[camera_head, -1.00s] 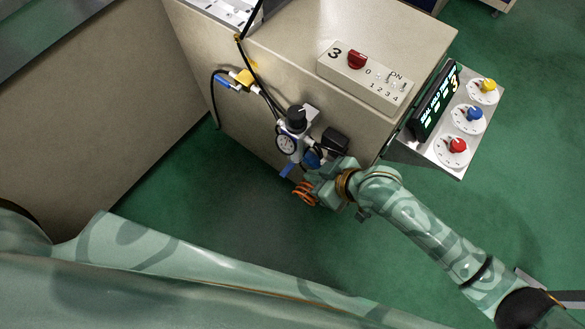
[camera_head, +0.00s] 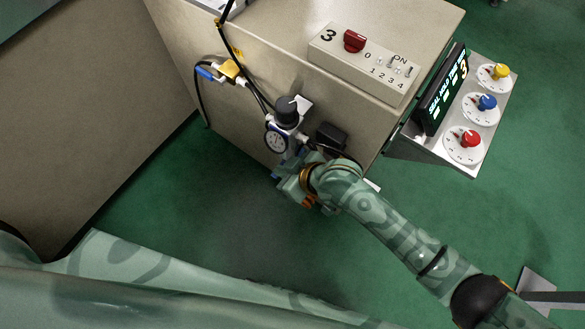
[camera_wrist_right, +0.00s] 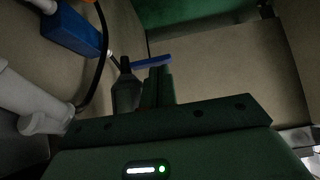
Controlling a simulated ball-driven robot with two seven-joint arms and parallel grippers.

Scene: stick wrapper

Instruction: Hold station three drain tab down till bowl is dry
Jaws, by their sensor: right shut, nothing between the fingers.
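The station marked 3 has a regulator with a black knob (camera_head: 287,110) and a round gauge (camera_head: 276,142) on its cabinet side. The bowl below the gauge is mostly hidden by my right gripper (camera_head: 284,184), which is just under the regulator. In the right wrist view, a flat blue tab (camera_wrist_right: 152,61) lies across the tips of my shut, empty right fingers (camera_wrist_right: 159,84). They look very close to it; contact cannot be told. A dark tapered part (camera_wrist_right: 125,92) stands just left of the fingers. Water in the bowl cannot be seen. My left gripper is out of view.
A panel with a red knob (camera_head: 354,41) and small switches sits on the cabinet (camera_head: 400,25). A display (camera_head: 440,90) and yellow, blue and red dials stand at right. A hose runs by a blue-and-yellow valve (camera_head: 229,70). Open green floor (camera_head: 240,235) lies below.

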